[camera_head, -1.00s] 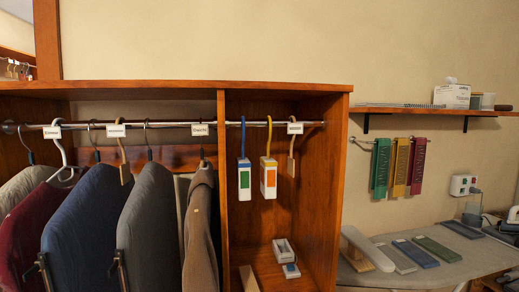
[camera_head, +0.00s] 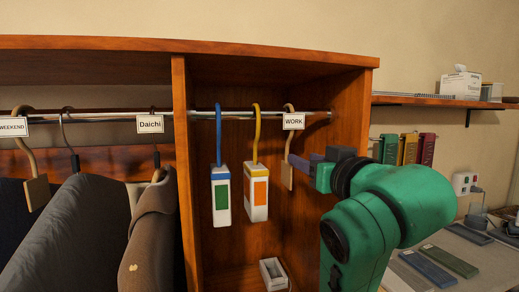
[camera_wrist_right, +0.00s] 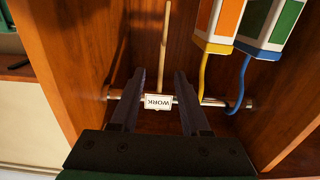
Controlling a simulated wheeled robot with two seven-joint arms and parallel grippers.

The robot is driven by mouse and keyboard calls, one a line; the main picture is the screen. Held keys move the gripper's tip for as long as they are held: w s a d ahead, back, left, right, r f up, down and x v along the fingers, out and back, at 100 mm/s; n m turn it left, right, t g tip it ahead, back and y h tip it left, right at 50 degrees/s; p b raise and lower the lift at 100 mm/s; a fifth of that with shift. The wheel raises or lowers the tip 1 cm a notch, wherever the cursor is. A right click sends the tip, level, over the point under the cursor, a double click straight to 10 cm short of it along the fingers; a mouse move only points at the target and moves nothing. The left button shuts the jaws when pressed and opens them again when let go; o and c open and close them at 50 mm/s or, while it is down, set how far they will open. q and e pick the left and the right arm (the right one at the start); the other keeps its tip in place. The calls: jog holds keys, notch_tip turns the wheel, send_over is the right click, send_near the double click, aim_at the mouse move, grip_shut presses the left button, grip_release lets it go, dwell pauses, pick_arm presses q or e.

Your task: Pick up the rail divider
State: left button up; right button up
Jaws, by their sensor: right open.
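A rail divider with a white WORK label (camera_head: 293,122) and a wooden hook and tag (camera_head: 288,176) hangs on the rail in the right compartment. In the right wrist view its label (camera_wrist_right: 158,101) shows upside down between my two fingers, with the thin wooden part (camera_wrist_right: 166,45) beyond them. My right gripper (camera_head: 302,161) reaches in from the right beside the divider. Its fingers (camera_wrist_right: 158,74) are open on either side of the label, with gaps visible. Other dividers, WEEKEND (camera_head: 13,127) and Daichi (camera_head: 150,124), hang in the left compartment. My left gripper is not in view.
A blue-hooked holder with green panel (camera_head: 222,197) and yellow-hooked holder with orange panel (camera_head: 256,194) hang left of the WORK divider. The upright panel (camera_head: 350,115) stands close to my right arm. A small grey box (camera_head: 273,273) lies below.

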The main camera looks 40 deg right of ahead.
aim_at(287, 149)
jog(key=p+x, duration=0.1)
jog(key=x, duration=0.3)
jog(key=p+x, duration=0.2)
jog(key=x, duration=0.2)
jog(key=r+p+x, duration=0.1)
jog(key=p+x, duration=0.1)
jog(key=x, duration=0.2)
jog(key=shift+w, duration=0.2)
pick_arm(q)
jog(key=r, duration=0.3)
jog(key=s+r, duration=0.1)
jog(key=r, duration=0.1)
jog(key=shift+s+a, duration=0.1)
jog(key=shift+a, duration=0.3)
pick_arm(e)
jog(key=shift+w+f, duration=0.1)
jog(key=shift+f, duration=0.1)
grip_shut()
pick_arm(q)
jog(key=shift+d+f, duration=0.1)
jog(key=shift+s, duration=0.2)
